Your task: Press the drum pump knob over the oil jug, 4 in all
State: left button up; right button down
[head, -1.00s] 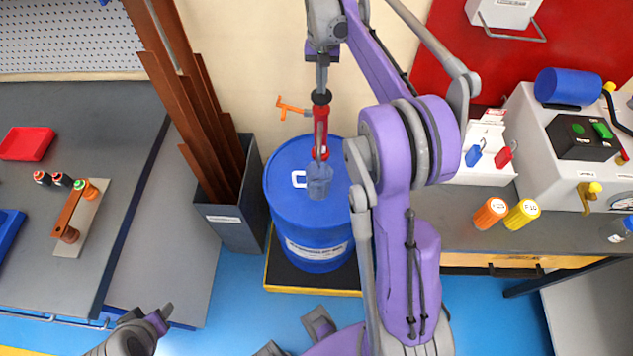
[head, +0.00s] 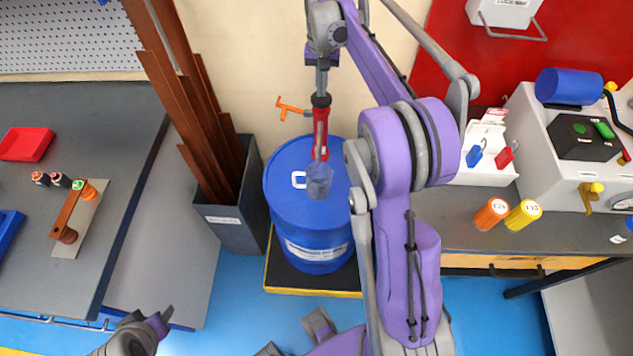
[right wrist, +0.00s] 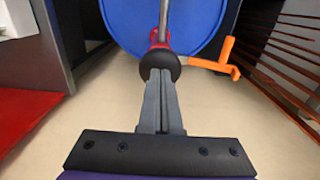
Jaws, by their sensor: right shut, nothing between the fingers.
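The blue drum (head: 285,215) carries a red hand pump (head: 320,130) with a round black knob (head: 321,100) on top. An orange spout piece (head: 291,107) sticks out to the left behind the pump. The translucent grey-blue oil jug (head: 319,180) shows in front of the drum top, below the pump body. My right gripper (head: 322,90) is shut and empty, its fingertips on or just at the knob. In the right wrist view the shut fingers (right wrist: 161,85) meet the black knob (right wrist: 160,64). My left gripper (head: 163,320) is low at the left, its jaws unclear.
A grey bin (head: 235,225) with long brown bars stands left of the drum. The drum sits on a black, yellow-edged platform (head: 315,282). A workbench (head: 70,110) is at the left. A counter (head: 455,210) with orange and yellow cylinders and a machine is at the right.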

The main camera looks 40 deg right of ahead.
pick_arm(q)
jog(key=shift+r, duration=0.1)
pick_arm(e)
jog(key=shift+r+p, duration=2)
jog(key=shift+r, duration=1.5)
pick_arm(q)
jog(key=r, duration=0.1)
jog(key=w+r, duration=0.1)
jog(key=r, duration=0.3)
jog(key=shift+w, duration=0.4)
pick_arm(e)
jog(key=shift+f, duration=0.15)
